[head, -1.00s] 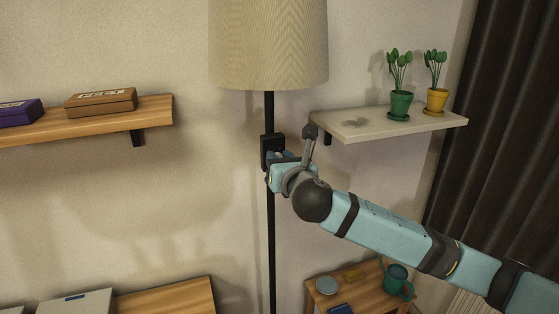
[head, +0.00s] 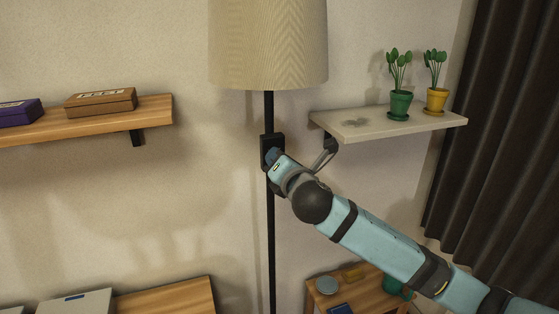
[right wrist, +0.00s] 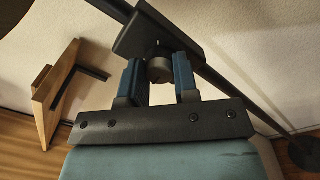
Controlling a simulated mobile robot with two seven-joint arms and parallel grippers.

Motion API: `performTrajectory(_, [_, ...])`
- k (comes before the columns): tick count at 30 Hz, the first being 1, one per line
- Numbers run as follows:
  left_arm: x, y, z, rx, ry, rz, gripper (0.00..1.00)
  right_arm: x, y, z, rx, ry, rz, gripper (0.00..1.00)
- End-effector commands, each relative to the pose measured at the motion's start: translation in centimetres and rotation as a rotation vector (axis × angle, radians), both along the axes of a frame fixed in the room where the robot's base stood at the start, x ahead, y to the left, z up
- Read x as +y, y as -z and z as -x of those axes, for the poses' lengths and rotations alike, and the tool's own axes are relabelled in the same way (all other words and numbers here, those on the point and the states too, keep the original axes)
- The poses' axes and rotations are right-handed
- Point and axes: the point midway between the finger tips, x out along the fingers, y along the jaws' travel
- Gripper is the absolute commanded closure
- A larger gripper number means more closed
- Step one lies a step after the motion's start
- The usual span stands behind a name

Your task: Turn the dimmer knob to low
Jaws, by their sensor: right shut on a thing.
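A floor lamp has a pleated beige shade (head: 268,45) and a thin black pole (head: 271,240). A black dimmer box (head: 266,142) sits on the pole below the shade; it also shows in the right wrist view (right wrist: 140,35). The dark round dimmer knob (right wrist: 159,69) sticks out of the box between the two blue fingers of my right gripper (right wrist: 158,75), which is shut on it. In the head view my right gripper (head: 273,158) covers the knob and the box's lower part. I cannot read the knob's setting. My left gripper is not in view.
A pale wall shelf (head: 385,124) with green (head: 399,104) and yellow (head: 437,99) plant pots is close right of my gripper. A wooden shelf (head: 150,111) with boxes is at left. A small table (head: 320,300) stands below my right arm; a dark curtain (head: 500,120) hangs at right.

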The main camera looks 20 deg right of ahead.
Motion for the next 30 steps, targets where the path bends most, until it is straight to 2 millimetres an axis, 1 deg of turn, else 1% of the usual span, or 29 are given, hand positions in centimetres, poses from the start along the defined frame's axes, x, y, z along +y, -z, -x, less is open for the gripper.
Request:
performTrajectory(18, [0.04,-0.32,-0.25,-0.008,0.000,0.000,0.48,0.07,0.22,0.03,0.022,-0.001,-0.583,0.95])
performTrajectory(24, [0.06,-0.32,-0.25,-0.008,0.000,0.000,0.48,0.08,0.21,0.02,0.028,0.000,-0.744,0.95])
performTrajectory(30, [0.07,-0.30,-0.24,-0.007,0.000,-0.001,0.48,0.06,0.19,0.01,0.031,0.000,-0.862,0.95])
